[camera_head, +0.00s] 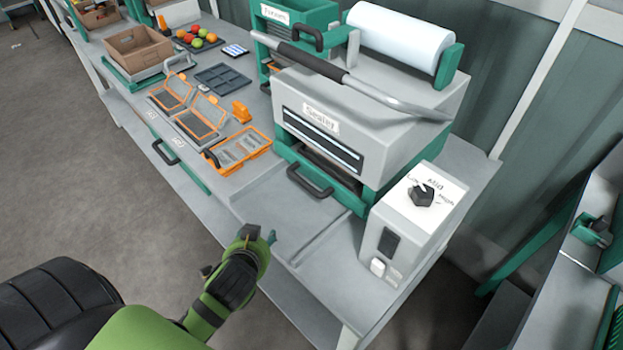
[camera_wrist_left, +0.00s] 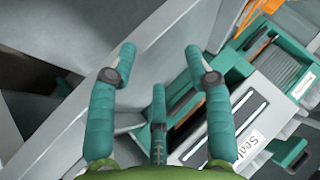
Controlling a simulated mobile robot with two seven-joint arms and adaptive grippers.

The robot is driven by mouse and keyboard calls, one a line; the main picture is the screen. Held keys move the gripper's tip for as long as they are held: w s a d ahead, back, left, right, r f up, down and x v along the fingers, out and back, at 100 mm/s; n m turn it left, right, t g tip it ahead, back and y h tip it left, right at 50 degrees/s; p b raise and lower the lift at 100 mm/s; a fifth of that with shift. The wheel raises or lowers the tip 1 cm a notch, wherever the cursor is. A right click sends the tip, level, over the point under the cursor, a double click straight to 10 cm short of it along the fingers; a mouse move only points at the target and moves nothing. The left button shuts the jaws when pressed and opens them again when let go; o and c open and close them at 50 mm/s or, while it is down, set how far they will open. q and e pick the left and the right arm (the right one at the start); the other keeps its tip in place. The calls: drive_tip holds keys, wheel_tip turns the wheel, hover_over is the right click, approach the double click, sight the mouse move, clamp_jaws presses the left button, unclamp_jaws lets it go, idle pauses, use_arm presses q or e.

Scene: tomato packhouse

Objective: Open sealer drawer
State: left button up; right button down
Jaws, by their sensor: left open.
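The sealer (camera_head: 355,115) is a grey box with a teal base on the bench. Its drawer has a black loop handle (camera_head: 310,182) low on the front, and the drawer front sits close to the body under a dark gap. My left gripper (camera_head: 264,238) is at the bench's front edge, in front of the handle and apart from it. In the left wrist view its teal fingers (camera_wrist_left: 161,62) are spread and empty. The sealer (camera_wrist_left: 245,105) shows at right there, partly behind a finger; I cannot make out the drawer handle clearly. My right gripper is out of view.
A control box with a dial (camera_head: 421,196) stands right of the drawer. An orange tray (camera_head: 240,150) lies to its left. A lever with a black grip (camera_head: 312,62) crosses above the sealer. The bench top (camera_head: 285,215) before the drawer is clear.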

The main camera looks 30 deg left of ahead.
sight(303, 185)
use_arm(q)
drive_tip(key=w+a+r+m+t, duration=0.1)
drive_tip(key=w, duration=0.1)
drive_tip(key=w+a+r+m+t, duration=0.1)
drive_tip(key=w+r+t, duration=0.1)
drive_tip(key=w+a+r+m+t+y, duration=0.1)
drive_tip(key=w+a, duration=0.1)
drive_tip(key=shift+w+r+t, duration=0.15)
drive_tip(key=shift+r+t, duration=0.1)
drive_tip(key=shift+t, duration=0.15)
drive_tip(key=w+d+m+h, duration=0.1)
drive_tip(key=m+h, duration=0.2)
drive_tip(key=m, duration=0.2)
drive_tip(key=w+d+f+m+t+h, duration=0.1)
drive_tip(key=w+m+h, duration=0.1)
drive_tip(key=m, duration=0.3)
drive_tip(key=w+d+m+h, duration=0.1)
drive_tip(key=w+m+h, duration=0.1)
drive_tip(key=m+h, duration=0.3)
drive_tip(key=shift+w+d+f+m+t, duration=0.1)
drive_tip(key=shift+d+f+m+t, duration=0.15)
drive_tip(key=shift+f+m+t, duration=0.05)
drive_tip(key=shift+d+f, duration=0.1)
drive_tip(key=shift+f, duration=0.1)
drive_tip(key=shift+w+d+f, duration=0.1)
drive_tip(key=shift+w, duration=0.2)
drive_tip(key=x, duration=0.6)
drive_tip(key=shift+w+d+f, duration=0.1)
drive_tip(key=shift+d, duration=0.1)
